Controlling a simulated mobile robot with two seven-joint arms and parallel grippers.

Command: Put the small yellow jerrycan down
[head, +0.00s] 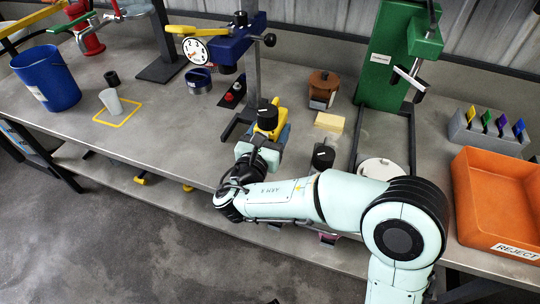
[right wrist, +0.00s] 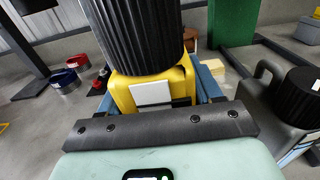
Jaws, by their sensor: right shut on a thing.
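The small yellow jerrycan (head: 267,122) with a black ribbed cap stands upright between the fingers of my right gripper (head: 272,136), over the front part of the bench. In the right wrist view the yellow jerrycan (right wrist: 160,92) fills the middle, with a white label on its near face and blue finger pads on both sides. My right gripper (right wrist: 165,98) is shut on it. Its base is hidden, so I cannot tell whether it touches the bench. My left gripper is not in view.
A dark grey jerrycan (head: 323,157) stands close on the right, also in the wrist view (right wrist: 292,112). A blue-yellow disperser stand (head: 225,45) is behind. A yellow block (head: 329,122), green stand (head: 385,60) and orange reject bin (head: 495,195) are right. Left bench has a yellow square outline (head: 128,119).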

